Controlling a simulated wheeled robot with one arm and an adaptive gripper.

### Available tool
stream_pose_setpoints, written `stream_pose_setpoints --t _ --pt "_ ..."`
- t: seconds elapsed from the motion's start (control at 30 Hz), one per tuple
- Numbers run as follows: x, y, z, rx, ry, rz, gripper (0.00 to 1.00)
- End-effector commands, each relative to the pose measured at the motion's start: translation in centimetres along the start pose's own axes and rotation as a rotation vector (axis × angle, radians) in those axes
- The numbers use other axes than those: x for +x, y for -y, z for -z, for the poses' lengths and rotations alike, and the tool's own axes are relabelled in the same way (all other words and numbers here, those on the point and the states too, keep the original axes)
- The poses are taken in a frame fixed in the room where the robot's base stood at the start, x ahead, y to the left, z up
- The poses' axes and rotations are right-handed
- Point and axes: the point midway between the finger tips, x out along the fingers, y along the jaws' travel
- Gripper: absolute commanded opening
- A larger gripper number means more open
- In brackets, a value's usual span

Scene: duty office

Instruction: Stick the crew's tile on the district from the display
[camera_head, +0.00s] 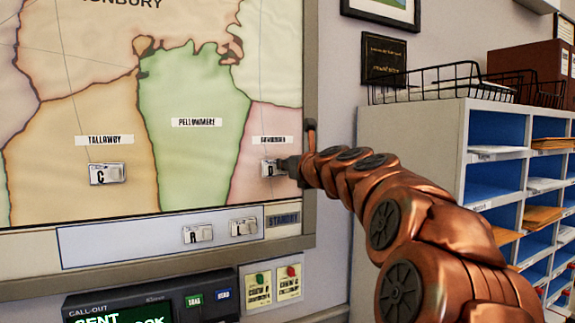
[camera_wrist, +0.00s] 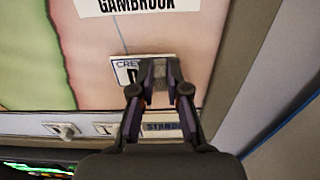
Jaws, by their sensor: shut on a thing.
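The wall map shows a pink district labelled GAMBROOK (camera_wrist: 140,5) at its lower right; it also shows in the head view (camera_head: 262,172). My gripper (camera_wrist: 160,84) is shut on a white crew tile (camera_wrist: 125,70) in front of this district, just below the name label. The tile's letter looks like D, but fingers partly cover it. In the head view the tile (camera_head: 268,168) appears at or very near the map; I cannot tell whether it touches.
Tile C (camera_head: 107,173) is on the Tallawoy district. Tile R (camera_head: 198,234) and another tile (camera_head: 243,228) sit on the strip below the map, beside the STANDBY label (camera_head: 283,219). A pigeonhole cabinet (camera_head: 412,135) stands at the right.

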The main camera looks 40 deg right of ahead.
Motion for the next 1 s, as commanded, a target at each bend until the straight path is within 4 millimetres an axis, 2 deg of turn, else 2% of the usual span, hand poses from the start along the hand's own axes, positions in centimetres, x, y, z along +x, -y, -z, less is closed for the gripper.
stream_pose_setpoints --t 0.87,0.9,1.0 --pt "0.54 0.0 -0.09 0.0 0.001 0.0 0.0" --pt "0.54 0.01 -0.09 0.0 0.001 0.0 0.19" --pt "0.54 0.01 -0.09 0.0 0.001 0.0 0.29"
